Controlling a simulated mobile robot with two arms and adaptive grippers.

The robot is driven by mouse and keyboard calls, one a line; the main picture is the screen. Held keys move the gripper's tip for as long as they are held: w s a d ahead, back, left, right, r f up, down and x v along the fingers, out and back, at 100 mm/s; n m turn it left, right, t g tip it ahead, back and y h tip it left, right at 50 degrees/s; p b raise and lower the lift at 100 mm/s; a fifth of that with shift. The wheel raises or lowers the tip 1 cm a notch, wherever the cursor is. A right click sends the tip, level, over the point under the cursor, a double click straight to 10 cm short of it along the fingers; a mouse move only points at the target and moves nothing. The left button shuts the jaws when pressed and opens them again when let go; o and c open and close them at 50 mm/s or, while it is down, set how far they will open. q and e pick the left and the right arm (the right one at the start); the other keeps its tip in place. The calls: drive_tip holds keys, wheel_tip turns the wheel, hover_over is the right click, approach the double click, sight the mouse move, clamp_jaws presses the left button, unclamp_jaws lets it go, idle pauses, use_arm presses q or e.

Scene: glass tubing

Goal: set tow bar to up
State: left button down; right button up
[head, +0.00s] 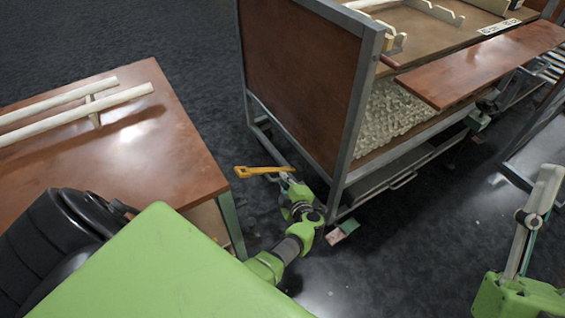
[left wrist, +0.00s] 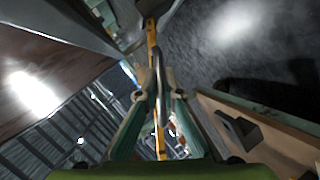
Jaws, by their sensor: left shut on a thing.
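The tow bar (head: 262,171) is a slim yellow bar by the near lower corner of the cart. In the head view it runs almost level to the left and ends in a small loop. My left gripper (head: 287,182) is at its right end, shut on it. In the left wrist view the tow bar (left wrist: 152,45) passes between my green fingers (left wrist: 157,100). How the bar joins the cart is hard to see. A green arm of mine shows at the right edge, but I see no right gripper fingertips.
The cart (head: 305,65) has a brown end panel, a grey metal frame and a shelf of glass pieces (head: 395,115). A brown table (head: 150,150) with pale tubes (head: 75,105) stands at left. Dark floor (head: 200,40) lies between them. Another metal frame is at right.

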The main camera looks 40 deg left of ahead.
use_arm(q)
drive_tip(key=shift+w+d+r+m+p, duration=0.2)
drive_tip(key=shift+w+r+m+p, duration=0.1)
drive_tip(key=shift+p, duration=0.15)
use_arm(e)
drive_tip(key=w+f+g+h, duration=0.1)
drive_tip(key=w+f+g, duration=0.2)
drive_tip(key=w+f, duration=0.1)
drive_tip(key=shift+a+f, duration=0.25)
drive_tip(key=shift+f, duration=0.25)
drive_tip(key=shift+w, duration=0.1)
use_arm(q)
drive_tip(key=c, duration=2.2)
unclamp_jaws()
drive_tip(key=shift+o, duration=0.2)
drive_tip(key=shift+a+r, duration=0.1)
